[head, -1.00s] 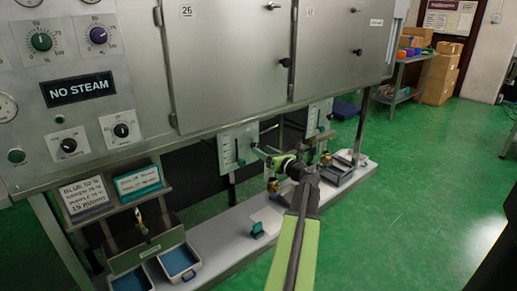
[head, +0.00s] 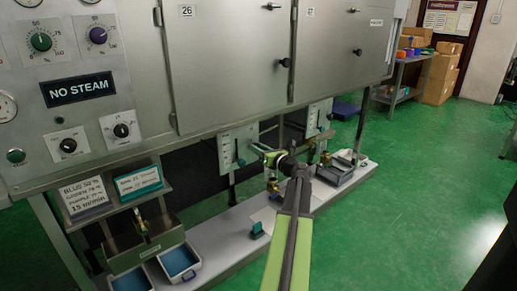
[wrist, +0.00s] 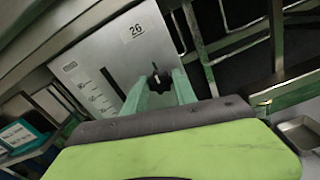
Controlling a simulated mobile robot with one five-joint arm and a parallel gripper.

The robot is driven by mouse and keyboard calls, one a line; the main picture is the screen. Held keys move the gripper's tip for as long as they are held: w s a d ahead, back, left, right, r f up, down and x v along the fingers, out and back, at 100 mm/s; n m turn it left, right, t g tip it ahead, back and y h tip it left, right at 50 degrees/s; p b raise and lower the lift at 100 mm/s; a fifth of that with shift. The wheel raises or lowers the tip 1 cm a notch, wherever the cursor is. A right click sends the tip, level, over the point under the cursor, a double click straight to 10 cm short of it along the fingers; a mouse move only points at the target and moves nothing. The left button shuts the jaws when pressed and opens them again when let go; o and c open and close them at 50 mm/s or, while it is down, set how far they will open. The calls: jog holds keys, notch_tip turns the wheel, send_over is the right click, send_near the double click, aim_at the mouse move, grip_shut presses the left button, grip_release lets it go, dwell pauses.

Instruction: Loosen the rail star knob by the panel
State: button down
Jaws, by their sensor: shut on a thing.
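The rail star knob (wrist: 160,82) is black and lobed. In the wrist view it stands on the face of the grey panel (wrist: 112,62), beside a dark vertical slot with a printed scale and under a label reading 26. My gripper (wrist: 163,88) has its two pale green fingers on either side of the knob and is shut on it. In the head view the panel (head: 228,141) hangs below the cabinet, and my gripper (head: 255,148) reaches it from the right. The knob is too small and covered to make out there.
A second panel (head: 314,118) hangs to the right. Brass fittings stand near my wrist, above a white ledge (head: 218,250) with a small teal block (head: 257,230). Blue-lined trays (head: 179,262) lie at the left. The green floor (head: 420,180) is open at the right.

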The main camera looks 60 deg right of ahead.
jog(key=shift+s+d, duration=0.1)
jog(key=shift+d, duration=0.2)
jog(key=shift+a, duration=0.2)
jog(key=n, duration=2.7)
jog(key=shift+a+f+n, duration=0.1)
jog(key=shift+f+n, duration=0.1)
jog(key=shift+n, duration=0.1)
jog(key=c, duration=1)
grip_release()
jog(key=shift+c, duration=0.2)
jog(key=shift+o, duration=0.2)
